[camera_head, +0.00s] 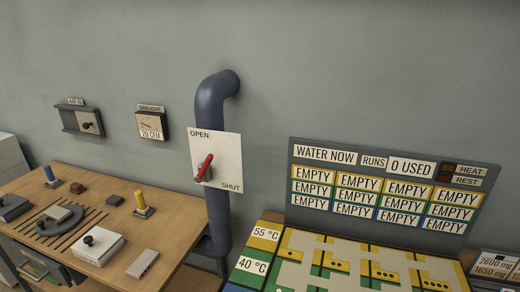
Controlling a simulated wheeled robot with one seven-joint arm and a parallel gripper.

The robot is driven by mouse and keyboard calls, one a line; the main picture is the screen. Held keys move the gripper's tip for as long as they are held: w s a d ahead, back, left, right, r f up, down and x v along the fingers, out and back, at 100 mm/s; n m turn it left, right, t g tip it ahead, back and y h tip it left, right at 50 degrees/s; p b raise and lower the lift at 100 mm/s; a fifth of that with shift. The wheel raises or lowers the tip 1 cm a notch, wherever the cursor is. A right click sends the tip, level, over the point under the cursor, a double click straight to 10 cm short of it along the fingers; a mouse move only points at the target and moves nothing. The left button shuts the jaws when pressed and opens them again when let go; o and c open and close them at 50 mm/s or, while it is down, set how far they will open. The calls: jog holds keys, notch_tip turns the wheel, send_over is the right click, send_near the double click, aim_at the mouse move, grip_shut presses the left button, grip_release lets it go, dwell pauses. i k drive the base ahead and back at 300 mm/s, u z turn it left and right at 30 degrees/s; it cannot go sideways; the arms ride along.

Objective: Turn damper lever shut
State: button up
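The damper lever (205,167) is a red handle on a white plate (229,154). The plate is fixed to the front of a dark blue-grey pipe (209,112). The plate reads OPEN at its upper left and SHUT at its lower right. The lever leans steeply, its lower end at the pivot left of the plate's centre and its upper end tilted up and to the right. It does not point toward the SHUT corner. My gripper is not in view.
A wooden bench (175,223) with knobs and blocks stands at left. A draught gauge (151,124) and an air-in slide (80,120) hang on the wall. A WATER NOW board (376,161) stands at right behind a coloured table. The space before the lever looks clear.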

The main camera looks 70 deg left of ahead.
aim_at(199, 179)
jog(key=i, duration=0.65)
jog(key=u, duration=3.2)
